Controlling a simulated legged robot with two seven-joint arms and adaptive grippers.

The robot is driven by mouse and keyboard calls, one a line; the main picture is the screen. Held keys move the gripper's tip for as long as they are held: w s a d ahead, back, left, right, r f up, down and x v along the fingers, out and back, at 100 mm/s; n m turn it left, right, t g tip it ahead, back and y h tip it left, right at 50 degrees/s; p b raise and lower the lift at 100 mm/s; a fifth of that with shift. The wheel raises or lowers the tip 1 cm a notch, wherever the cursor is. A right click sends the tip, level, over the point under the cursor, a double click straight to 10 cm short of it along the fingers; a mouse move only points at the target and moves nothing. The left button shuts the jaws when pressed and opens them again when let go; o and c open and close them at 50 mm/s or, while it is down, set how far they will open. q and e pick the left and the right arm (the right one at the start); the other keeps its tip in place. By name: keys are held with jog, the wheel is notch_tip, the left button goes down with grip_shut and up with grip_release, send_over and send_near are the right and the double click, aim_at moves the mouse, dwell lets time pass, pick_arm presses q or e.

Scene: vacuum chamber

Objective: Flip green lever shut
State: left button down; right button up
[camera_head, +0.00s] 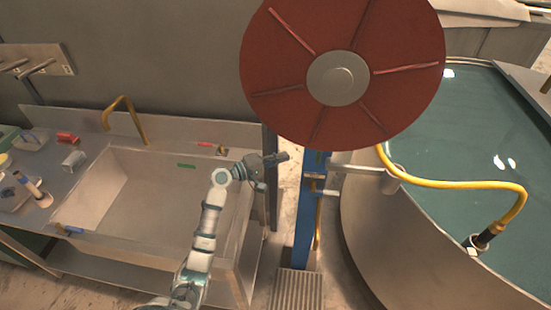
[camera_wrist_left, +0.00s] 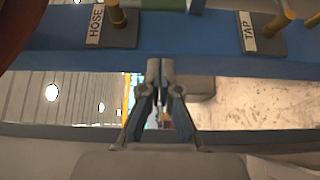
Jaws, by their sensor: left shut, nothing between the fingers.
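A small green bar (camera_head: 187,166) shows at the back of the sink; I cannot tell whether it is the green lever. A green patch (camera_wrist_left: 165,4) is cut off at the top of the left wrist view, between plates labelled HOSE (camera_wrist_left: 95,27) and TAP (camera_wrist_left: 248,32). My left gripper (camera_head: 284,156) is beside the blue post (camera_head: 303,225), below the red reel, and apart from the green bar. In the left wrist view its fingers (camera_wrist_left: 160,66) are together and empty, in front of the blue post. My right gripper is out of view.
The large red reel (camera_head: 280,90) hangs over the post. A yellow hose (camera_head: 455,184) runs to the round water tank (camera_head: 360,240) at the right. The sink (camera_head: 130,215) stands at the left, with a red bar (camera_head: 205,144) and a yellow tap (camera_head: 125,100) behind it.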

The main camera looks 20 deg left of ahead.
pick_arm(q)
jog(key=w+d, duration=0.1)
jog(key=d, duration=0.1)
jog(key=w+d+p, duration=0.1)
jog(key=d, duration=0.2)
jog(key=w+d+p, duration=0.1)
jog(key=w+d, duration=0.1)
jog(key=shift+d, duration=0.25)
jog(key=shift+w, duration=0.1)
